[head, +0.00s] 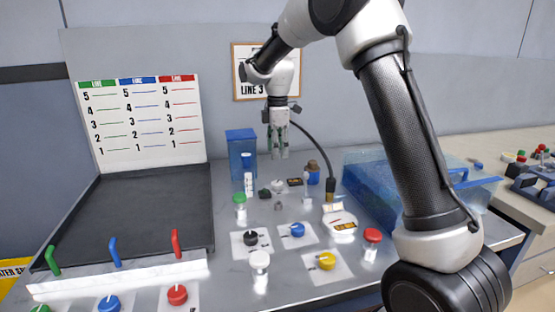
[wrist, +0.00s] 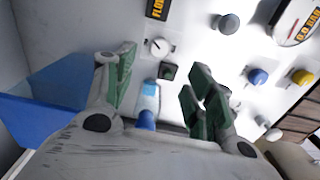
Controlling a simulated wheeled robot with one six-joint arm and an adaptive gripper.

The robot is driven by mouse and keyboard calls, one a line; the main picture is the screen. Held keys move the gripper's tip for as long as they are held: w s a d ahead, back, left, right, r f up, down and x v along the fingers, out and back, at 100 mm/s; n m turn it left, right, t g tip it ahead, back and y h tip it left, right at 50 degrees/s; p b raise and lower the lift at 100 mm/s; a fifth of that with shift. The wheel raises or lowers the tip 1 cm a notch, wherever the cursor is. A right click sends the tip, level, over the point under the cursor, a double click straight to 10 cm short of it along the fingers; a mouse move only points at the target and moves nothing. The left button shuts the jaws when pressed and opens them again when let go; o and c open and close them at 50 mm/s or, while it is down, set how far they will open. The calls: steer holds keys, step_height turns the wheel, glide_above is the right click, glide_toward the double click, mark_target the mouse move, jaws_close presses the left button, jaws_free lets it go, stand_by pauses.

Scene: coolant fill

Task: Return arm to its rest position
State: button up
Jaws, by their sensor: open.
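My gripper (head: 279,152) hangs above the back of the grey bench, pointing down, with nothing in it. In the wrist view my gripper (wrist: 160,88) shows its two green-padded fingers spread apart. My arm reaches in from the right and bends over the bench.
A blue bin (head: 242,155) stands behind the bottle. A transparent blue tub (head: 372,192) is at the right. Several coloured knobs, including a blue one (head: 297,230) and a yellow one (head: 326,261), cover the front. A chart board (head: 140,125) and dark panel (head: 150,215) are left. Air around my gripper looks clear.

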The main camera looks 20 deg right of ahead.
steer(key=shift+r, duration=0.15)
steer(key=s+d+r+m+t, duration=0.1)
steer(key=s+d+m, duration=0.4)
steer(key=s, duration=0.7)
steer(key=s+d+r+m+t, duration=0.2)
steer(key=s+d+r+m, duration=0.2)
steer(key=s, duration=0.9)
steer(key=s+d+r+m+t, duration=0.1)
steer(key=s+d+r+m, duration=0.2)
steer(key=s, duration=1)
steer(key=d+m, duration=0.2)
steer(key=m, duration=0.3)
steer(key=shift+d+m, duration=0.3)
steer(key=shift+d, duration=0.1)
steer(key=shift+r, duration=0.1)
